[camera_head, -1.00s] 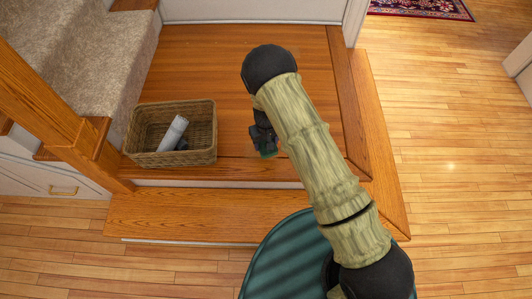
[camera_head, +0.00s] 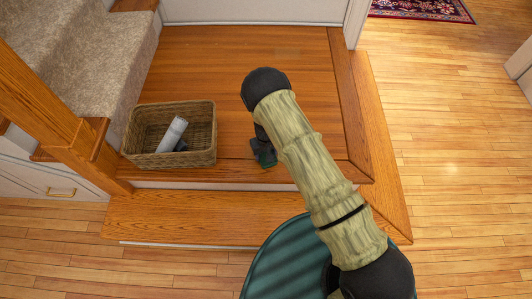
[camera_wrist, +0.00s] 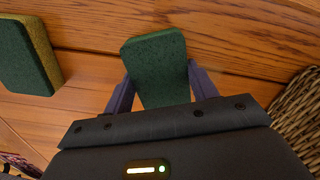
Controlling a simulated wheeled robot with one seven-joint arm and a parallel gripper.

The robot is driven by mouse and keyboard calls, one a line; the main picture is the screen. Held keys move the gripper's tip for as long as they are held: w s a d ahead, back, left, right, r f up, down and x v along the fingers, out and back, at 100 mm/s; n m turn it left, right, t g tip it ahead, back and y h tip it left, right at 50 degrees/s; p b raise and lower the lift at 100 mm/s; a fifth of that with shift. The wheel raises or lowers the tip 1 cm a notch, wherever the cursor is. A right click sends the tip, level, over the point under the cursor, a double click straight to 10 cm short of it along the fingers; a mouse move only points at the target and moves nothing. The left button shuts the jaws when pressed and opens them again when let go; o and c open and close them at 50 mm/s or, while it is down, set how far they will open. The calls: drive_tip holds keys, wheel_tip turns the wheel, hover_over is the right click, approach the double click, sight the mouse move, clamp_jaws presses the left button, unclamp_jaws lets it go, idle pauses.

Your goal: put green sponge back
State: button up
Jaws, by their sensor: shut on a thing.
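My gripper (camera_wrist: 160,95) is shut on a dark green sponge (camera_wrist: 156,62), which sits between its two fingers in the wrist view. In the head view my gripper (camera_head: 264,158) is near the front edge of the wooden landing, right of the wicker basket, and only a sliver of the held sponge shows. A second sponge (camera_wrist: 24,60), dark green with a yellow side, is at the left of the wrist view, apart from my gripper. I cannot make it out in the head view, where my arm covers part of the landing.
The wicker basket (camera_head: 186,160) stands on the landing (camera_head: 215,65) and holds a grey-white cylinder (camera_head: 172,134) and something dark. Its side also shows in the wrist view (camera_wrist: 300,110). A wooden post and carpeted stairs (camera_head: 95,60) are at left. The landing behind the basket is clear.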

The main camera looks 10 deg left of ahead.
drive_tip(key=o, duration=0.9)
drive_tip(key=shift+o, duration=0.2)
wheel_tip(320, 180, up, 12)
drive_tip(key=p, duration=0.2)
idle(0.4)
